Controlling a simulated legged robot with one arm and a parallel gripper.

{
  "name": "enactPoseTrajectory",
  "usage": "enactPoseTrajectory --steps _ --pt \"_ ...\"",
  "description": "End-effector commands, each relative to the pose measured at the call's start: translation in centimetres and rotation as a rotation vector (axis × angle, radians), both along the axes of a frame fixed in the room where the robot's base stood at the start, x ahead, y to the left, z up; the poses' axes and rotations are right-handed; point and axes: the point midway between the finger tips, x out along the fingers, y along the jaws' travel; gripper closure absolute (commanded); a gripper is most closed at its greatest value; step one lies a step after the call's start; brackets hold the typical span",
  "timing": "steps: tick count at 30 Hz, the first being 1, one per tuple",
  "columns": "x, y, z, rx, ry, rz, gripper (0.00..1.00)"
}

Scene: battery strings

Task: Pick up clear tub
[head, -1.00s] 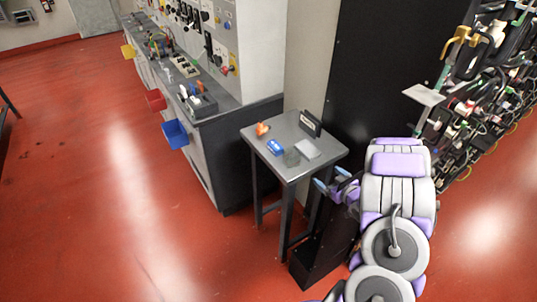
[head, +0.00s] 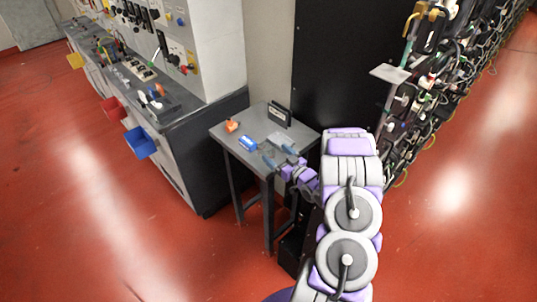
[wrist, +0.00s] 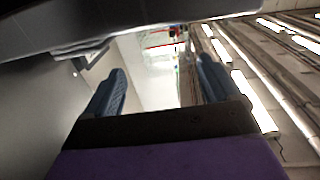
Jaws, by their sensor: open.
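A small grey table (head: 232,140) stands in the middle of the head view. A pale, flat-looking piece (head: 279,139) lies near its right side; it may be the clear tub, but I cannot tell for sure. My gripper (head: 277,155) is at the table's front right edge, close to this piece. Its two blue fingers are apart and hold nothing. In the wrist view the open fingers (wrist: 160,68) show with no tub clear between them. My gripper partly covers the table's front right part, where a dark grey item is hard to make out.
On the table are an orange item (head: 231,126), a blue item (head: 248,143) and a black labelled box (head: 279,115). A workbench (head: 190,110) with coloured bins stands at left, a dark cabinet (head: 345,70) behind. Cable racks (head: 440,80) are at right. Red floor is open at left.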

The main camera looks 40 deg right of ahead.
Motion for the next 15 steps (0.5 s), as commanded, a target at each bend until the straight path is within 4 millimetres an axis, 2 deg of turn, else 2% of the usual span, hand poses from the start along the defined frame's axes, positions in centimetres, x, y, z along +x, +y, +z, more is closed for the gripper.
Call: enactPoseTrajectory --steps 3,11,15 --pt "1.7 0.4 0.0 -0.003 0.001 0.004 0.11" --pt "2.9 -0.4 -0.5 0.009 0.001 0.001 0.11" --pt "4.5 -0.5 -1.1 0.007 0.001 0.003 0.11"
